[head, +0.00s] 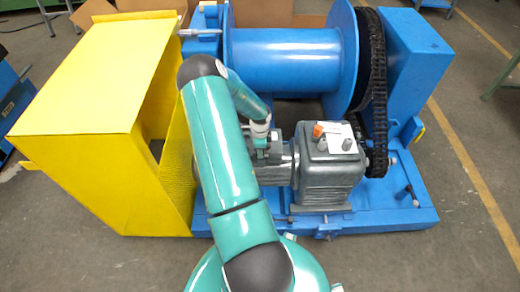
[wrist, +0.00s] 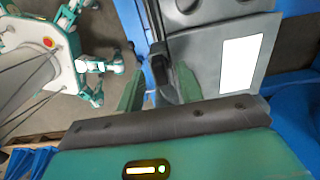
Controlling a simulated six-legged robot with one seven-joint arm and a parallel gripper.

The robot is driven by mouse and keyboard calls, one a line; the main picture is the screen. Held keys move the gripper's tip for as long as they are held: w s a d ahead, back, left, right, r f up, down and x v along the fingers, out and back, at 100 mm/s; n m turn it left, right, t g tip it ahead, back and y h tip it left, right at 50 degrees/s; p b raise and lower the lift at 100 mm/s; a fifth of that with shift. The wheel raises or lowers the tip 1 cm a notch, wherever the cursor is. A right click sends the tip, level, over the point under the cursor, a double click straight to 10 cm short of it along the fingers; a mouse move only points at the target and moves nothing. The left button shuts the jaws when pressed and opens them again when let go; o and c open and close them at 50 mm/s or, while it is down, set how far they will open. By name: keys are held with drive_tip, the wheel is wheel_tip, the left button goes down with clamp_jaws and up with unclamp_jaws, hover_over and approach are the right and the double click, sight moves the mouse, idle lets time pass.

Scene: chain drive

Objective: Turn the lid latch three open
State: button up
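The grey gearbox (head: 328,185) stands right of my arm in the head view, with a white label, an orange cap and a dark knob on top. Its grey lid (wrist: 198,68) fills the upper right of the wrist view. A dark latch-like piece (wrist: 161,66) stands at the lid's left edge, between the two green fingers of my gripper (wrist: 158,88). The fingers are apart, one on each side of it; whether they touch it is not clear. In the head view my gripper (head: 263,148) is beside the gearbox's left side, partly hidden by my arm. I see no number on the latch.
A yellow guard (head: 85,95) stands on the left. A blue drum (head: 285,60) lies behind, with a black chain (head: 379,95) at its right side. A blue housing (head: 415,60) is at the right. Open floor lies right of the blue base (head: 385,215).

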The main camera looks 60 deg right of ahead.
wheel_tip(320, 180, up, 14)
drive_tip(key=shift+f, duration=0.15)
idle(0.7)
drive_tip(key=w+a+r+n+t, duration=0.1)
drive_tip(key=w+a+r+n, duration=0.4)
drive_tip(key=a+r, duration=0.3)
drive_tip(key=w+a+r+n+t+y, duration=0.1)
drive_tip(key=w+a+r+n, duration=0.4)
drive_tip(key=a, duration=0.4)
drive_tip(key=w+a+r+n+t, duration=0.1)
drive_tip(key=w+a+r+n, duration=0.35)
drive_tip(key=a+r, duration=0.4)
drive_tip(key=s+a+r+n+t, duration=0.1)
drive_tip(key=s+a+r+n, duration=0.2)
drive_tip(key=a+n, duration=0.2)
drive_tip(key=s+a+r+n, duration=0.4)
drive_tip(key=a+n, duration=0.2)
drive_tip(key=a, duration=0.5)
drive_tip(key=s+a+r+n+t+h, duration=0.1)
drive_tip(key=s+a+r+n, duration=0.3)
drive_tip(key=a, duration=0.4)
drive_tip(key=shift+s+n+t, duration=0.2)
drive_tip(key=shift+n+t, duration=0.1)
drive_tip(key=shift+n, duration=0.35)
